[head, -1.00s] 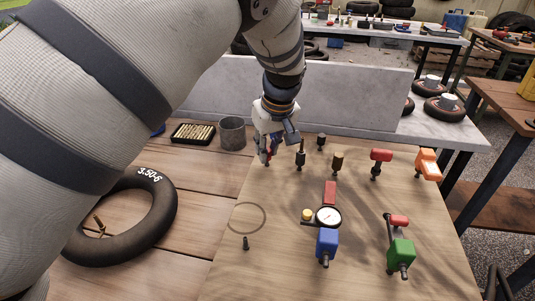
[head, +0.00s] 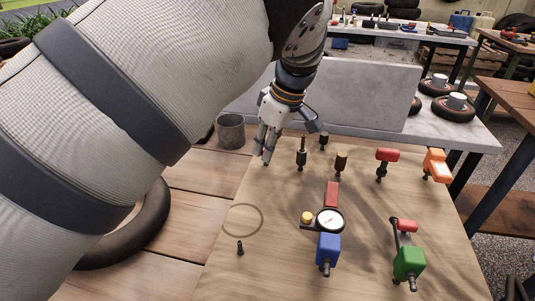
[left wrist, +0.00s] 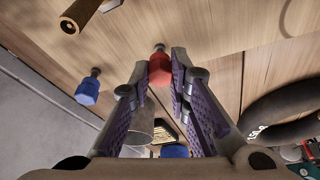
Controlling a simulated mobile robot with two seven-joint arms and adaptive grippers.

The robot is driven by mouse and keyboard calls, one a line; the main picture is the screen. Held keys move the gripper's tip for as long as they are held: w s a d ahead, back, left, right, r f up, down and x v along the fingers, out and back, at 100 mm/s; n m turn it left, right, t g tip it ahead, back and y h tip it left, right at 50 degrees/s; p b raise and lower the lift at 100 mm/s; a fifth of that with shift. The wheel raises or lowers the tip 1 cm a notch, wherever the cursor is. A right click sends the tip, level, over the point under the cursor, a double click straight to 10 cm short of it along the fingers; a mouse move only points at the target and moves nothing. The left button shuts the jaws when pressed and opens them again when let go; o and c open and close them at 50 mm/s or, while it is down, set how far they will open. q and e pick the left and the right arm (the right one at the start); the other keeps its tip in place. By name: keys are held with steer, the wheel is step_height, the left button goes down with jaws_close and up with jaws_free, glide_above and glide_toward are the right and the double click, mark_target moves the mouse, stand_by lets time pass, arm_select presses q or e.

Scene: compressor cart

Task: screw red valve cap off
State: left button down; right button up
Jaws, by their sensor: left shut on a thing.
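My left gripper (head: 265,157) is shut on the red valve cap (left wrist: 160,68) at the far left corner of the wooden panel (head: 285,270). In the left wrist view the red cap sits between the two purple-padded fingertips (left wrist: 164,70), on a short stem at the wood. In the head view the fingers hide most of the cap. A blue cap (left wrist: 88,90) on a similar stem stands beside it in the left wrist view, clear of the fingers. My right gripper is not in view.
Dark and brass-topped fittings (head: 302,155) stand just right of my gripper. Red and orange handled tools (head: 387,157), a gauge (head: 329,220), a blue block (head: 328,248) and a green block (head: 408,262) occupy the panel. A grey bucket (head: 231,131) stands behind left.

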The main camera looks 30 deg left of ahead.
arm_select(q)
steer(key=shift+s+f, duration=0.1)
steer(key=shift+f+n+b, duration=0.3)
steer(key=shift+n+b, duration=0.1)
steer(key=shift+n, duration=0.2)
steer(key=shift+n+g, duration=0.3)
steer(key=shift+n, duration=0.2)
steer(key=shift+r+n+b, duration=0.25)
steer(key=shift+n+b, duration=0.05)
steer(key=shift+n, duration=0.1)
steer(key=shift+r, duration=0.1)
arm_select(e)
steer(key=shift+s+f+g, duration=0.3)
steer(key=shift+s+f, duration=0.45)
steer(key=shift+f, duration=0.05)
arm_select(q)
steer(key=c, duration=1.4)
jaws_free()
steer(key=shift+c, duration=0.2)
steer(key=shift+r, duration=0.1)
